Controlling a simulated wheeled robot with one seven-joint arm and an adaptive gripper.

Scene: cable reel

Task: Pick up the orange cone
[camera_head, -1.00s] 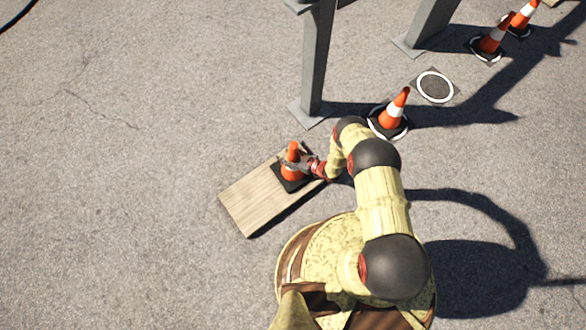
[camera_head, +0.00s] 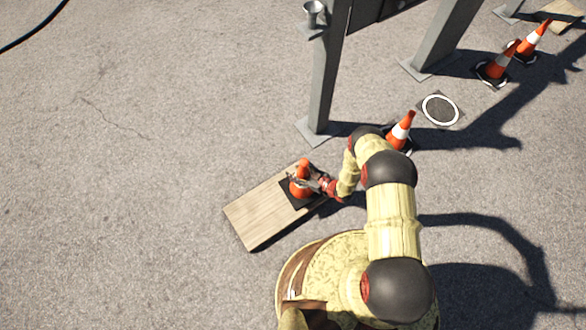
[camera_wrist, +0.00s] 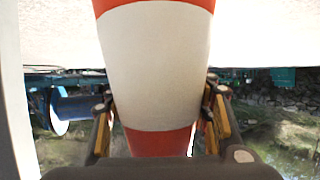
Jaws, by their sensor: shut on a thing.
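The orange cone (camera_head: 302,172) with a dark square base is at the wooden board (camera_head: 250,220), near the board's upper right end. My gripper (camera_head: 318,182) reaches it from the right and is shut on it. In the wrist view the cone's white band and orange parts (camera_wrist: 158,65) fill the middle, between the two fingers of my gripper (camera_wrist: 160,125). The cone looks upright. Whether its base touches the board or is slightly above it I cannot tell.
Another cone (camera_head: 401,130) stands right of a grey post (camera_head: 325,80). Two more cones (camera_head: 497,64) (camera_head: 530,42) stand at the upper right. A white ring marker (camera_head: 440,110) lies on the ground. The pavement at left is clear.

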